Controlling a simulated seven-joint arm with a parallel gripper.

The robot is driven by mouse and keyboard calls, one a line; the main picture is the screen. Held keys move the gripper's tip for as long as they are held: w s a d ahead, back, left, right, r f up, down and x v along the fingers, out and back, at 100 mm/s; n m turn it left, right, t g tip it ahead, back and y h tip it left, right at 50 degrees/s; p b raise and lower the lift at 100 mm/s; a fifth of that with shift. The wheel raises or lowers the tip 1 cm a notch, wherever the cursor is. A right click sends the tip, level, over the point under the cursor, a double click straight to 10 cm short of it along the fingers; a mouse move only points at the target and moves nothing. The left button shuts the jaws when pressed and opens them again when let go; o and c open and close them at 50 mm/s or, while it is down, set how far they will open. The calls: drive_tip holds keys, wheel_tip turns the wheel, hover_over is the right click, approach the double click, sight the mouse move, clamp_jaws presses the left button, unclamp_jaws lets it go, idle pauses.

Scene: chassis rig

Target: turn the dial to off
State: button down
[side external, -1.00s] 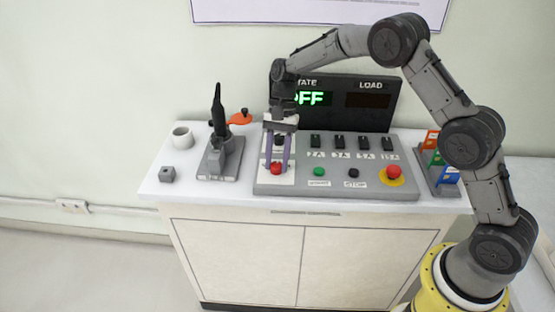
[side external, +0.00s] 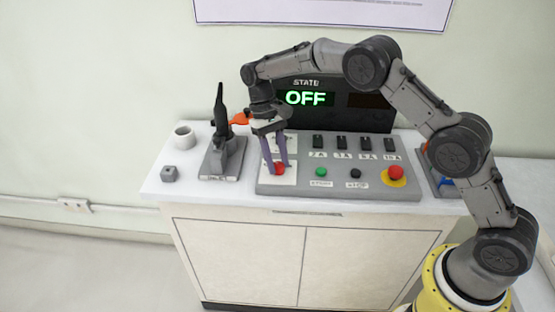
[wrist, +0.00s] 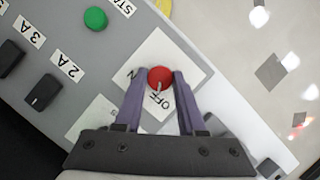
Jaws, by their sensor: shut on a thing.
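The red dial (side external: 279,168) sits on a white plate at the left front of the grey control panel. The wrist view shows the dial (wrist: 160,77) with a pale pointer mark on the side facing the OFF label (wrist: 157,102). A partly hidden label ending in N is to its left. My gripper (side external: 277,169) is tilted, with its purple fingers down on either side of the dial. In the wrist view my gripper (wrist: 160,74) is shut on the dial. The state display (side external: 306,98) reads OFF in green.
A green button (side external: 321,172), a black button (side external: 356,173) and a red mushroom button (side external: 395,173) line the panel front. Several black switches stand behind them. A black-handled device (side external: 222,155), a white cup (side external: 184,137) and a small grey block (side external: 169,173) are to the left.

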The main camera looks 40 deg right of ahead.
drive_tip(key=shift+r+n+h, duration=0.1)
drive_tip(key=shift+n+h, duration=0.2)
drive_tip(key=shift+n, duration=0.3)
drive_tip(key=c, duration=0.5)
unclamp_jaws()
drive_tip(key=v, duration=0.7)
drive_tip(key=shift+r, duration=0.2)
drive_tip(key=shift+w, duration=0.1)
